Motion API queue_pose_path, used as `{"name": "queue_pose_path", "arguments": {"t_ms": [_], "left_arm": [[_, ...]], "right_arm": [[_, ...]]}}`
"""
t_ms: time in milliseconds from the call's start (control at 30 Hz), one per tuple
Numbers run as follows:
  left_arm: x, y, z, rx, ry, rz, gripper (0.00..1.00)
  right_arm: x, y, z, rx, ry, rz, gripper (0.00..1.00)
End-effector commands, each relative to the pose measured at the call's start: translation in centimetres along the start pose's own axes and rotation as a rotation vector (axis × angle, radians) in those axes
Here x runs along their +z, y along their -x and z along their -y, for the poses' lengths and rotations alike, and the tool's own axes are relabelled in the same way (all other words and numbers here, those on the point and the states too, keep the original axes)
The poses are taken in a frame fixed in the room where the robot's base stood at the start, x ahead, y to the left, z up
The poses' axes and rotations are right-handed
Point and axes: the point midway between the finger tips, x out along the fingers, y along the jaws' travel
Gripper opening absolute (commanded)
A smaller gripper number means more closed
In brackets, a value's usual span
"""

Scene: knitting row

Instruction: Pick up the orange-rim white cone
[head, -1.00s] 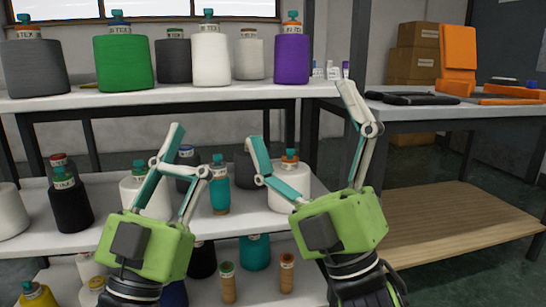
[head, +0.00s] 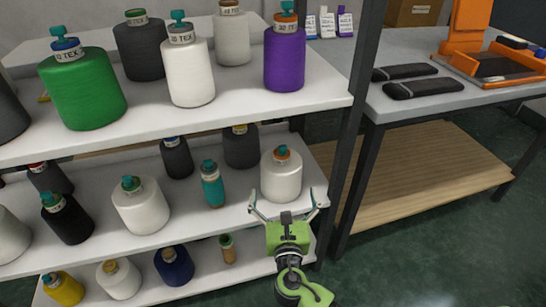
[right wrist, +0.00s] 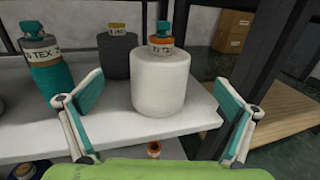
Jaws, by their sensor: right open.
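The orange-rim white cone (head: 281,178) stands upright at the right end of the middle shelf in the head view. It has a teal top piece above its orange rim. In the right wrist view the cone (right wrist: 160,85) is central, between my spread fingers and farther out than them. My right gripper (head: 284,207) is open and empty, just in front of the cone at the shelf's front edge. My left gripper is out of view.
A teal cone (head: 212,187) stands left of the orange-rim cone, and a dark grey cone (head: 240,148) stands behind. A black shelf post (head: 352,150) rises to the right. The upper shelf (head: 235,118) with several cones overhangs behind.

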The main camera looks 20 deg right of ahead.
Motion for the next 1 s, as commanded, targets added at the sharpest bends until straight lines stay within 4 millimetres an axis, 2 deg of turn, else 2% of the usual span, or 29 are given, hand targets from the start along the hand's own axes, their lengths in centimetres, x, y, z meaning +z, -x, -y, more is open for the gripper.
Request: {"name": "queue_pose_path", "arguments": {"t_ms": [67,400,667,900,1000], "left_arm": [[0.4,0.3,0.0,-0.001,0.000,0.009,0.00],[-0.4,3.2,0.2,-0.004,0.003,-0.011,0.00],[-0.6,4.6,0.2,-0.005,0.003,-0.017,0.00],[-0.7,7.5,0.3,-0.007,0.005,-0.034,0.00],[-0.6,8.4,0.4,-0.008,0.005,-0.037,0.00]], "right_arm": [[-0.1,-0.7,0.2,-0.005,0.015,0.002,1.00],[-0.1,-7.0,0.2,-0.005,0.012,0.003,1.00],[0.0,-9.0,0.2,-0.004,0.009,0.002,1.00],[0.2,-12.4,0.1,-0.004,0.009,0.002,1.00],[0.3,-13.3,0.2,-0.004,0.009,0.001,1.00]]}}
